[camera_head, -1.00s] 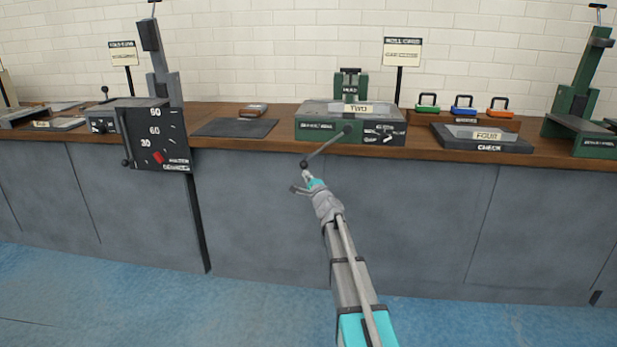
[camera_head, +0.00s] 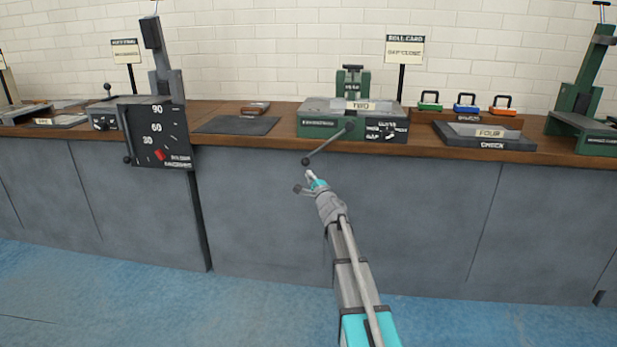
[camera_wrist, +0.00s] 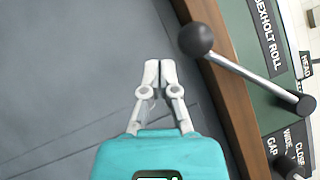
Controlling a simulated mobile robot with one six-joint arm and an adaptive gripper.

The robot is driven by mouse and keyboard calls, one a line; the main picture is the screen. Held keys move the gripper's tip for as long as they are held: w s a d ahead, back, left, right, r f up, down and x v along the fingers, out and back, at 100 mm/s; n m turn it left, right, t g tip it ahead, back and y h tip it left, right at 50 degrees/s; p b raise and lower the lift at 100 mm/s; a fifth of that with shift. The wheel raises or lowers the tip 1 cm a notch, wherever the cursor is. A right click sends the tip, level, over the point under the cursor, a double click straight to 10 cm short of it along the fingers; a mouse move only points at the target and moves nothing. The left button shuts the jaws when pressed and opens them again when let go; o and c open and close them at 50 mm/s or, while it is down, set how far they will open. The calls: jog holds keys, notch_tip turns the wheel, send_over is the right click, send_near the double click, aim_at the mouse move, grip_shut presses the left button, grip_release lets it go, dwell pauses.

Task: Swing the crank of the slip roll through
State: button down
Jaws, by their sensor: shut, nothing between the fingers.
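The slip roll (camera_head: 324,127) is a green machine on the bench with a plate marked TWO on its top. Its crank (camera_head: 328,146) is a grey rod running from a hub on the front face down and left to a dark ball knob (camera_head: 305,162). In the wrist view the knob (camera_wrist: 195,39) and rod (camera_wrist: 240,71) lie to the right of the fingers. My gripper (camera_head: 309,174) is just below the knob in the head view. In the wrist view my gripper (camera_wrist: 160,68) is shut and empty, its fingertips apart from the knob.
The wooden bench edge (camera_wrist: 232,100) runs beside the fingers. A black scale panel (camera_head: 155,137) hangs at left. A dark plate (camera_head: 236,125) lies left of the roll. Right of it are a plate marked FOUR (camera_head: 490,132) and coloured padlocks (camera_head: 465,105). Space before the cabinets is clear.

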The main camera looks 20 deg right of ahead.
jog(key=s+f+b, duration=0.6)
jog(key=s+f, duration=0.1)
jog(key=s, duration=0.2)
jog(key=shift+s+a+b, duration=0.25)
jog(key=shift+s+b, duration=0.05)
jog(key=shift+a, duration=0.1)
dwell(0.4)
